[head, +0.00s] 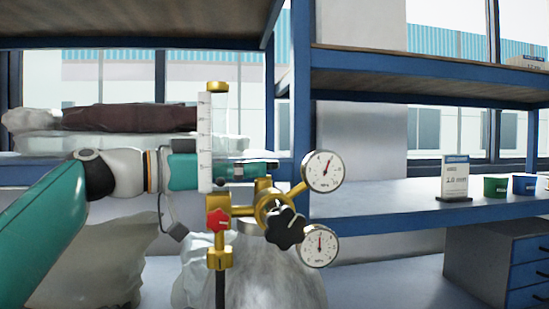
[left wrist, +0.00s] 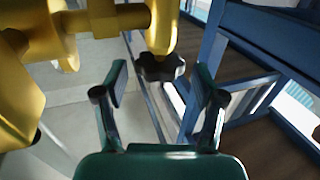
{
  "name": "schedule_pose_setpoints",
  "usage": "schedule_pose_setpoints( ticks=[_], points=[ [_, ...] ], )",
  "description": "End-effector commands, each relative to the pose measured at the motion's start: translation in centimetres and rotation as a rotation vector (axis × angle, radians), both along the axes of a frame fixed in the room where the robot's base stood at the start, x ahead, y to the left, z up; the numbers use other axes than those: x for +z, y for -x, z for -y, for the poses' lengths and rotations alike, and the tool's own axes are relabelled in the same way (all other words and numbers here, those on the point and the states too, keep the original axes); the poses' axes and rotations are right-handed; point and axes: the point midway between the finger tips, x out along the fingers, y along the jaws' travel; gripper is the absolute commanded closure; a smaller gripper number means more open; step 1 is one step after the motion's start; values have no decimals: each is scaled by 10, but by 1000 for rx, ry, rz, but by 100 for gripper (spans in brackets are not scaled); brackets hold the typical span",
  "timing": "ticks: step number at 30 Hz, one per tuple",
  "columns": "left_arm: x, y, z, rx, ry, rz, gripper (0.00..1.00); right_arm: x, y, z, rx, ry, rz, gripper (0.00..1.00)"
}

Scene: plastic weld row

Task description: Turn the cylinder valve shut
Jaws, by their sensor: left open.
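A brass regulator (head: 245,210) stands in the middle of the head view, with a black lobed knob (head: 285,228), a red knob (head: 217,220) and two round gauges (head: 322,171). A clear scaled tube (head: 212,135) rises at its left. My left gripper (head: 272,167) reaches in from the left, behind the tube and above the brass body. In the left wrist view its two fingers (left wrist: 160,82) are apart and empty. A dark lobed knob (left wrist: 160,67) on a brass stem lies beyond the fingertips, between them. I cannot tell whether it is the same black knob.
Brass parts (left wrist: 20,95) fill the left of the wrist view, close to the fingers. A blue shelf frame (head: 300,90) stands behind. A bench (head: 400,210) at right holds a sign (head: 455,178) and small tubs (head: 496,187). White sacks (head: 250,275) lie below.

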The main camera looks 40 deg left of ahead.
Motion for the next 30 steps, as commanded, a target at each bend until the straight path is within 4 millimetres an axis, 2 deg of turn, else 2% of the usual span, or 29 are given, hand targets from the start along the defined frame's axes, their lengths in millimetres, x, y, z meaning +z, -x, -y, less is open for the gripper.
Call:
schedule_pose_setpoints(
  ticks=[3, 9, 15, 22, 23, 30],
  points=[
    [3, -22, 10, -7, 2, -1, 30, 12, 0, 0, 0, 0, 0, 60],
    [2, -48, 18, -2, 0, 0, 30, 20, 0, 0, 0, 0, 0, 60],
    [0, -57, 21, 0, 0, 0, 30, 21, 0, 0, 0, 0, 0, 60],
    [0, -57, 21, 1, 0, 0, 30, 21, 0, 0, 0, 0, 0, 60],
    [0, -57, 21, 1, 0, 0, 34, 21, 0, 0, 0, 0, 0, 60],
    [0, -57, 21, 1, 0, 1, 74, 21, 0, 0, 0, 0, 0, 60]
  ],
)
